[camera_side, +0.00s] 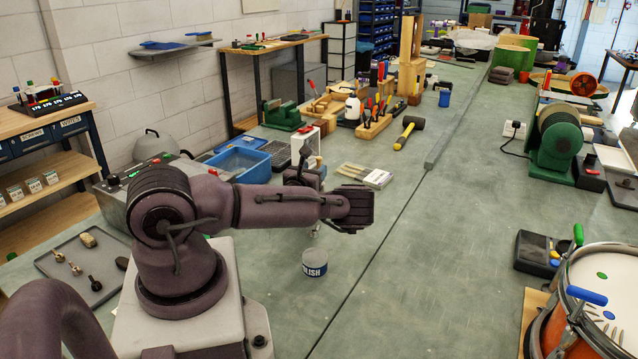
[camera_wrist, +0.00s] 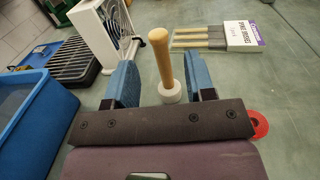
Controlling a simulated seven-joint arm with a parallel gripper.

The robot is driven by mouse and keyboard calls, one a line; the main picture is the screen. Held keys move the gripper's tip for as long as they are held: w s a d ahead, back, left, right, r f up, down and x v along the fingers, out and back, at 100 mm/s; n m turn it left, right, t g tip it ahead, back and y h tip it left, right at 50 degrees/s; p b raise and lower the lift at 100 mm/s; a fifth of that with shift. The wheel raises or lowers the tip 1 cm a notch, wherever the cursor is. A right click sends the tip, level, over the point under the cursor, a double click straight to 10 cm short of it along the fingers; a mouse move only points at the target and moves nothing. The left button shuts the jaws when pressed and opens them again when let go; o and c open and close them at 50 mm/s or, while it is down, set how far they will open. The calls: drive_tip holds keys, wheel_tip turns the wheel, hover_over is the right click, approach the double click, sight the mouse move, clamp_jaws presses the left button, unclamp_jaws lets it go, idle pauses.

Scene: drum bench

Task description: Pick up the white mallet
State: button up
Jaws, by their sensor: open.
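The white mallet (camera_wrist: 168,92) is in the wrist view, with a pale wooden handle (camera_wrist: 159,52) and a small white head. Its handle points up and its head is down by the bench. My gripper (camera_wrist: 160,68) is open, with one blue finger on each side of the mallet and a visible gap at both sides. I cannot tell how far above the bench the fingers are.
A white fan unit (camera_wrist: 95,28) and a blue bin (camera_wrist: 35,125) stand on the left. Packed brushes (camera_wrist: 225,36) lie at upper right. A red disc (camera_wrist: 259,124) is at the right. In the side view a polish tin (camera_side: 315,269) stands nearer the camera, and a black-headed mallet (camera_side: 409,132) lies farther back.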

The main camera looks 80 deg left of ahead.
sight(318, 166)
drive_tip(key=shift+x, duration=2)
drive_tip(key=shift+f, duration=0.1)
drive_tip(key=shift+c, duration=0.5)
drive_tip(key=shift+d, duration=0.1)
clamp_jaws()
